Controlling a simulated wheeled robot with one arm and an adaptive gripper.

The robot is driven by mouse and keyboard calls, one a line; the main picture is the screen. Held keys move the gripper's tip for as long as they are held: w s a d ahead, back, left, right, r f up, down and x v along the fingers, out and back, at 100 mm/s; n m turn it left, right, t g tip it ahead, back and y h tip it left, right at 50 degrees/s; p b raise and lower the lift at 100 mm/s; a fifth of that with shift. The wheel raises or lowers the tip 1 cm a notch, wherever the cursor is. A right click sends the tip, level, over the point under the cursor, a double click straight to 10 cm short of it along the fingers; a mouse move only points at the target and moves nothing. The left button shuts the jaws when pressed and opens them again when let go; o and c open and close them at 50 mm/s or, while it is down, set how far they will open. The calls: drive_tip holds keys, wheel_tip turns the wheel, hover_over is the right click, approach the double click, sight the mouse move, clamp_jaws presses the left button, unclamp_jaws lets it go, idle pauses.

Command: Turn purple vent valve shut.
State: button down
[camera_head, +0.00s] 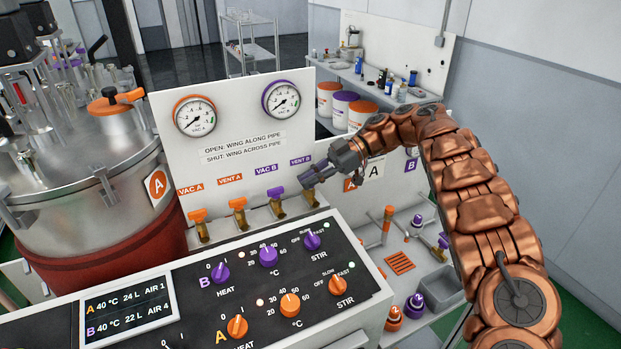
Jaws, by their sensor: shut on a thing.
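The purple vent valve (311,198) is the rightmost of the valves in the row, under the VENT B label (300,160). Its brass body shows below my gripper. My gripper (306,183) reaches in from the right and is shut on the valve's wing. The fingers hide most of the wing, so I cannot tell if it lies along or across the pipe. The purple VAC B valve (277,196) stands just to the left. Farther left are the orange VENT A valve (239,206) and the orange VAC A valve (198,217).
Two gauges (281,100) sit on the white panel (240,130) above the valves. The knob console (230,275) lies in front. A steel vessel (90,170) stands at left. At right, a lower shelf holds orange and purple items and a grey bin (441,285).

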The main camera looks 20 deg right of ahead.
drive_tip(key=shift+f+g, duration=0.25)
drive_tip(key=shift+g, duration=0.15)
idle(0.5)
drive_tip(key=c, duration=1.3)
unclamp_jaws()
drive_tip(key=shift+s, duration=0.1)
drive_tip(key=shift+o, duration=0.4)
drive_tip(key=shift+d, duration=0.1)
drive_tip(key=shift+r, duration=0.1)
drive_tip(key=shift+r+m+t, duration=0.1)
drive_tip(key=shift+m+t, duration=2.3)
drive_tip(key=shift+t, duration=0.7)
